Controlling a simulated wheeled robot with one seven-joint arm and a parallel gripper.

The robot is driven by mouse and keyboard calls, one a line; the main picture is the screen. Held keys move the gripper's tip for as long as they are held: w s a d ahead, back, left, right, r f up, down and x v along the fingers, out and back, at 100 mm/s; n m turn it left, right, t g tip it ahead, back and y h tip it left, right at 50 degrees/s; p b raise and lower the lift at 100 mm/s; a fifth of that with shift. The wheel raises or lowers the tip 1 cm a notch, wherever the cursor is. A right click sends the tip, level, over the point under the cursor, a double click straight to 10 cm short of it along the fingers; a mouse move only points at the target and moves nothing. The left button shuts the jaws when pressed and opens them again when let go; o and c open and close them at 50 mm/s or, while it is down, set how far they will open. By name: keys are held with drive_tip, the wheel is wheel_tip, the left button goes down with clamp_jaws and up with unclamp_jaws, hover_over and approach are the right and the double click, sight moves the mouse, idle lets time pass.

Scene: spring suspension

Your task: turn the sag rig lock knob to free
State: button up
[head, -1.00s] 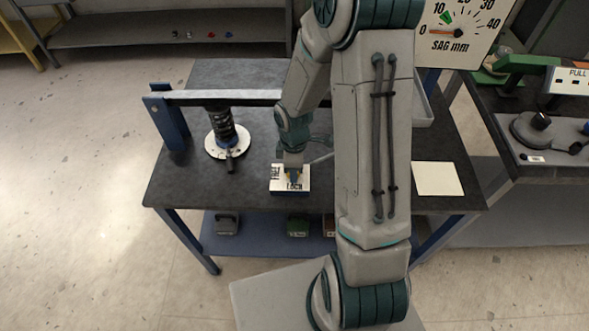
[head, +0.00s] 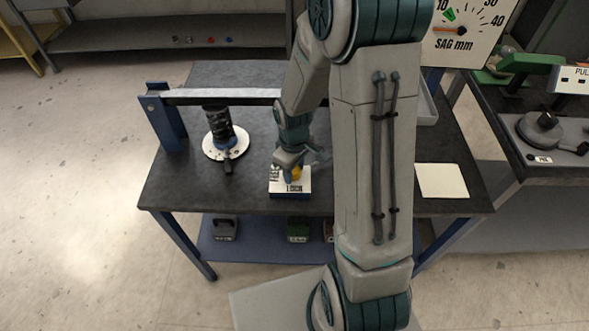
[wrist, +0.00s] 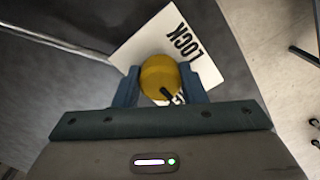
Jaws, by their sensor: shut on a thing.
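The lock knob (wrist: 160,79) is yellow with a dark pointer line, seen from above in the wrist view. It sits on a white plate (wrist: 152,42) printed LOCK; a second word is partly hidden. The pointer line aims down and right in the wrist view, away from the word LOCK. My gripper (wrist: 163,84) is shut on the knob, one blue finger on each side. In the head view my gripper (head: 290,170) is over the white-topped lock box (head: 291,190) near the table's front edge, and the knob shows as a small yellow patch.
The sag rig's spring unit (head: 219,128) stands on a white disc left of the box, under a grey beam (head: 220,96) on a blue post (head: 165,117). A sag dial (head: 462,30) reads near 0. A blank card (head: 441,181) lies at right.

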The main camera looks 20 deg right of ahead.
idle(0.4)
drive_tip(key=o, duration=1)
drive_tip(key=shift+r, duration=0.15)
wheel_tip(320, 180, up, 14)
drive_tip(key=shift+f, duration=0.2)
drive_tip(key=s+r+m+t, duration=0.1)
drive_tip(key=s+r+m, duration=0.1)
drive_tip(key=s, duration=0.2)
drive_tip(key=s+r+m+t, duration=0.1)
drive_tip(key=s+r+m, duration=0.1)
drive_tip(key=s, duration=0.3)
drive_tip(key=s+r+m+t, duration=0.1)
drive_tip(key=s+r+m, duration=0.2)
drive_tip(key=s, duration=0.2)
drive_tip(key=shift+r+m, duration=0.1)
drive_tip(key=shift+m, duration=0.2)
